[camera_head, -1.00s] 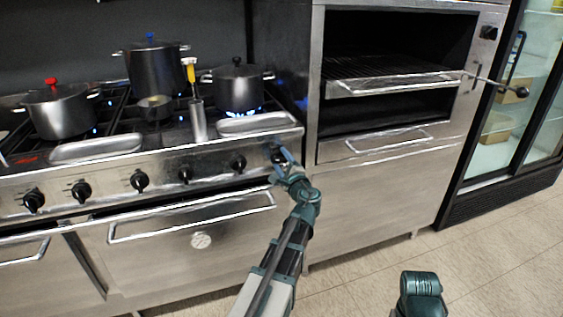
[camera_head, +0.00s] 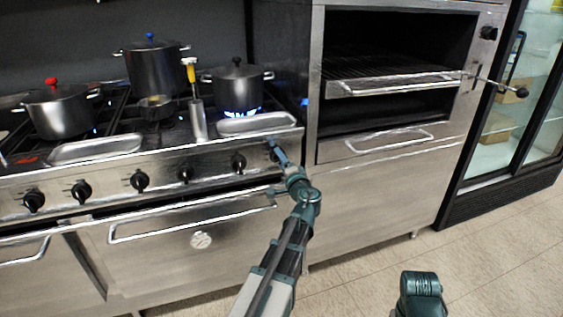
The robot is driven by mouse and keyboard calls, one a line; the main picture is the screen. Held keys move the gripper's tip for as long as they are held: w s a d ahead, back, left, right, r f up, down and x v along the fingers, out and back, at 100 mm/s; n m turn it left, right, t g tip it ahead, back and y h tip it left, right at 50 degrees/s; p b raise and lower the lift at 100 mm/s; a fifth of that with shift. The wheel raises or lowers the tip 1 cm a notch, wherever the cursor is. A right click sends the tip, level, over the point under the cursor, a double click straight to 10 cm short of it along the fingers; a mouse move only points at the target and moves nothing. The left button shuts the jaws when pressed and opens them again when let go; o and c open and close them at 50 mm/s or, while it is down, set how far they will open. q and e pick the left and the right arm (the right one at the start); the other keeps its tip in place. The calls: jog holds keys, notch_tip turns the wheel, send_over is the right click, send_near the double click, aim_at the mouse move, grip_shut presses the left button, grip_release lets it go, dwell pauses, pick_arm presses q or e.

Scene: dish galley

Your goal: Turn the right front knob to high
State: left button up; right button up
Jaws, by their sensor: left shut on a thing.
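The range's front panel (camera_head: 212,165) carries a row of black knobs. My left gripper (camera_head: 274,148) is at the right end of this row, shut on the rightmost knob, which is mostly hidden behind the fingers. The knob's pointer and setting cannot be read. A grey pot with a black lid knob (camera_head: 238,90) stands on the right burner, with a blue flame (camera_head: 242,112) under it. My right gripper is out of view; only a teal part of my right arm shows at the bottom.
Other knobs (camera_head: 239,163) sit close to the left of my gripper. An oven door handle (camera_head: 190,220) runs below. A broiler cabinet with a protruding lever (camera_head: 497,85) stands to the right. Other pots are on the left burners. The floor at the right is clear.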

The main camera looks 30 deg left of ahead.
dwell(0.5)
pick_arm(q)
jog(key=o, duration=1.4)
jog(key=shift+c, duration=0.2)
jog(key=v, duration=1.3)
jog(key=shift+s+d, duration=0.25)
jog(key=shift+d, duration=0.1)
jog(key=shift+f, duration=0.1)
jog(key=s+d+f+n+g+h, duration=0.2)
jog(key=s+d+f+g+h, duration=0.15)
jog(key=d+f, duration=0.35)
jog(key=s+d+f+n+g+h, duration=0.1)
jog(key=s+d+f+g+h, duration=0.3)
jog(key=f, duration=0.5)
jog(key=s+d+f+m+g+h, duration=0.1)
jog(key=s+d+f+g+h, duration=0.15)
jog(key=s+d, duration=0.4)
jog(key=s+d+f+m+g+h, duration=0.1)
jog(key=s+d+f+g+h, duration=0.2)
jog(key=d, duration=0.6)
notch_tip(320, 180, up, 28)
jog(key=s+t+p, duration=0.1)
jog(key=p, duration=2.7)
jog(key=shift+y, duration=0.3)
